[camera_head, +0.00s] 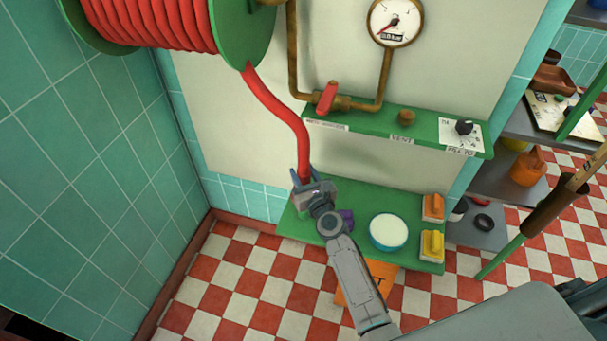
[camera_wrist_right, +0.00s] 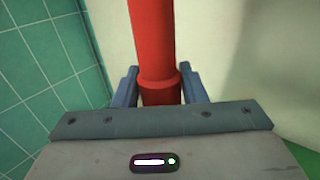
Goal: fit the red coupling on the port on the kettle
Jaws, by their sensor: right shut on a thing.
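My right gripper (camera_head: 308,182) is shut on the red coupling at the lower end of a red hose (camera_head: 285,115). In the right wrist view the coupling (camera_wrist_right: 159,91) is a thicker red collar between the two blue-grey fingers, with the hose rising from it. The coupling's lower end is hidden behind the gripper body. The hose runs up to a green reel (camera_head: 246,30) at the top left. I see no kettle and no port in either view. My left gripper is not in view.
A green wall shelf (camera_head: 375,125) carries a red-handled valve (camera_head: 327,97) and a knob (camera_head: 464,128) below a gauge (camera_head: 395,22). A lower green shelf (camera_head: 345,195) holds a white-filled bowl (camera_head: 388,232) and brushes (camera_head: 432,246). Tiled floor at left is clear.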

